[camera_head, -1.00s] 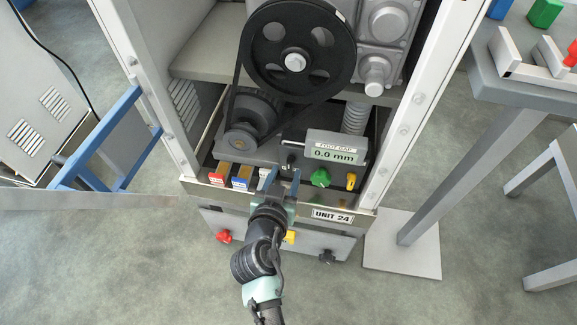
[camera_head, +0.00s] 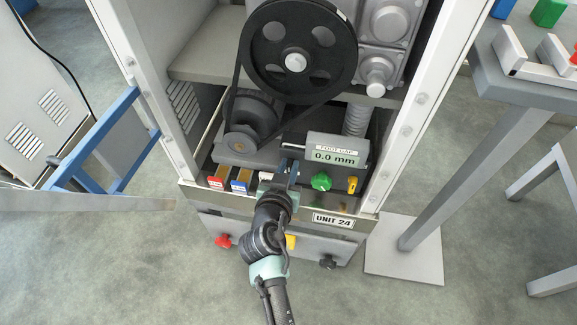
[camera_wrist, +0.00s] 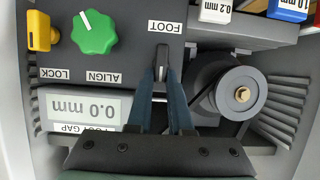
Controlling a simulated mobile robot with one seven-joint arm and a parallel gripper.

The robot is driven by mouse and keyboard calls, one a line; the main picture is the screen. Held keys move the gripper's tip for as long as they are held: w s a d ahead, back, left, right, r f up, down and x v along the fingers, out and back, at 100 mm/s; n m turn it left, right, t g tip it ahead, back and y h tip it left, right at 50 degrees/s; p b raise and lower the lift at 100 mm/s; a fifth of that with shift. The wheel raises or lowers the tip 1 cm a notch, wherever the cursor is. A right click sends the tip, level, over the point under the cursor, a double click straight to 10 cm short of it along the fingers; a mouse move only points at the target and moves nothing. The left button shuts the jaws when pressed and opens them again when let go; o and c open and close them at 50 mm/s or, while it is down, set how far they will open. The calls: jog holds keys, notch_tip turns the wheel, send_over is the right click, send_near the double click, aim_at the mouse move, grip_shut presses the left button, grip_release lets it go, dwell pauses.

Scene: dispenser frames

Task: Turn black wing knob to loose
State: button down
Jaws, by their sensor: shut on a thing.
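The black wing knob (camera_wrist: 162,58) stands on the grey panel beside the FOOT label (camera_wrist: 166,27) in the wrist view. It is a narrow upright black wing with a pale line along it. My gripper (camera_wrist: 162,82) has its two blue fingers closed on either side of this wing. In the head view my gripper (camera_head: 287,170) reaches in over the front edge of the unit, left of the green knob, and its fingers hide most of the black knob.
The green ALIGN knob (camera_wrist: 94,33) and yellow LOCK lever (camera_wrist: 41,31) sit close by. The FOOT GAP display (camera_head: 337,155) reads 0.0 mm. A belt pulley (camera_wrist: 238,92) is beside my fingers. Red (camera_head: 223,241) and black (camera_head: 327,262) knobs are on the lower front panel.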

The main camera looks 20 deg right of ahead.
jog(key=shift+a+f, duration=0.1)
dwell(0.4)
jog(key=shift+w+a+f+n+g+h+b, duration=0.2)
jog(key=shift+a+f+n+g+h+b, duration=0.15)
jog(key=shift+n+h+b, duration=1.5)
jog(key=shift+w+a+f+n+g+h+b, duration=0.1)
jog(key=shift+w+a+f+n+h+b, duration=0.25)
jog(key=shift+n+h+b, duration=1.45)
jog(key=shift+w+a+f+n+g+h+b, duration=0.35)
jog(key=shift+n+b, duration=0.7)
jog(key=shift+n, duration=2)
jog(key=shift+s+d+f, duration=0.1)
jog(key=shift+s+d, duration=0.05)
jog(key=shift+s, duration=0.1)
jog(key=c, duration=0.8)
grip_release()
jog(key=p+v, duration=0.3)
jog(key=v, duration=1)
jog(key=shift+s+d+p, duration=0.1)
jog(key=shift+s+p, duration=0.05)
jog(key=shift+p, duration=0.15)
